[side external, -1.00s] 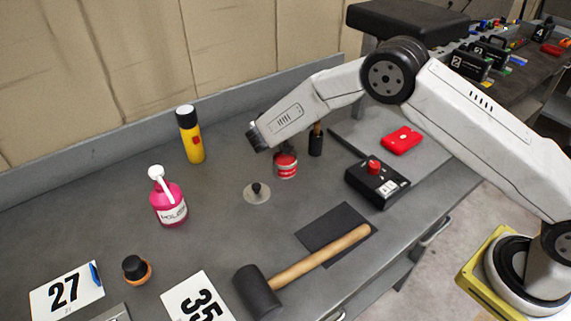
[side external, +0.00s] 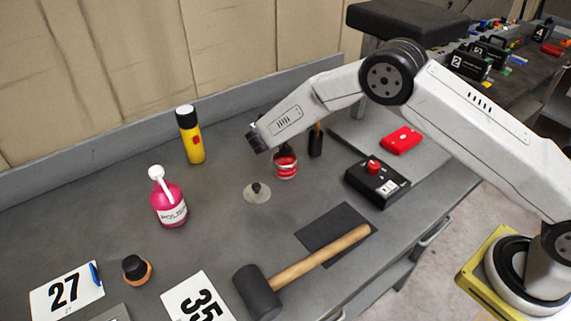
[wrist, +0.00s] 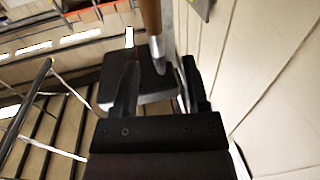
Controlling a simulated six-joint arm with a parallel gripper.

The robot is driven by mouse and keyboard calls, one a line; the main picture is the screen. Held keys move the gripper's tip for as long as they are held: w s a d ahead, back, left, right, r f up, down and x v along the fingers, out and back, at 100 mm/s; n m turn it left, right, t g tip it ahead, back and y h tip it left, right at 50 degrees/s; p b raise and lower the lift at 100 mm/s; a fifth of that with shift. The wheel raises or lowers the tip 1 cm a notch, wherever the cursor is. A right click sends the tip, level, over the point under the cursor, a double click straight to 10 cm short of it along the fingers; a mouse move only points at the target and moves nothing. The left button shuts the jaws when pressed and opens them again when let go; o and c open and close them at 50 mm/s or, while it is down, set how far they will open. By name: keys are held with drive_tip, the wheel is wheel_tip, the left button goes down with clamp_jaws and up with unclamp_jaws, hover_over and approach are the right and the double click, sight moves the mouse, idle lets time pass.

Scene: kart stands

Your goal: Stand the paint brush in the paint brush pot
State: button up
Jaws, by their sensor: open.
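My gripper (side external: 258,138) is at the end of my arm, over the back of the grey bench, left of and above a red tin with pale bands (side external: 286,168). In the wrist view its two black fingers (wrist: 160,65) stand apart. A wooden handle with a metal ferrule, apparently the paint brush (wrist: 150,18), enters from the top there, near the fingertips; its far end is cut off. In the side view a black upright cylinder, perhaps the paint brush pot (side external: 316,146), stands right of the tin. A wooden piece shows above it, partly hidden by my arm.
A yellow flashlight (side external: 191,136) and a pink bottle (side external: 170,205) stand to the left. A mallet (side external: 300,270) lies in front. A black control box (side external: 377,182) and a red case (side external: 402,139) are at right. A small disc (side external: 257,193) lies mid-bench, with bare surface around it.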

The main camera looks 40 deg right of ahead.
drive_tip(key=s+a, duration=0.1)
drive_tip(key=a, duration=0.6)
drive_tip(key=shift+a, duration=0.35)
drive_tip(key=shift+s, duration=0.1)
idle(0.7)
drive_tip(key=s+d+f+n+g+y, duration=0.2)
drive_tip(key=s+d+n+g+y, duration=0.1)
drive_tip(key=s+d+n+y, duration=0.5)
drive_tip(key=s+a+r+n+t+y, duration=0.1)
drive_tip(key=s+n+y, duration=0.7)
drive_tip(key=s, duration=1)
drive_tip(key=shift+a+r+t+y, duration=0.2)
drive_tip(key=shift+a+t+y, duration=0.2)
drive_tip(key=shift+t+y, duration=0.5)
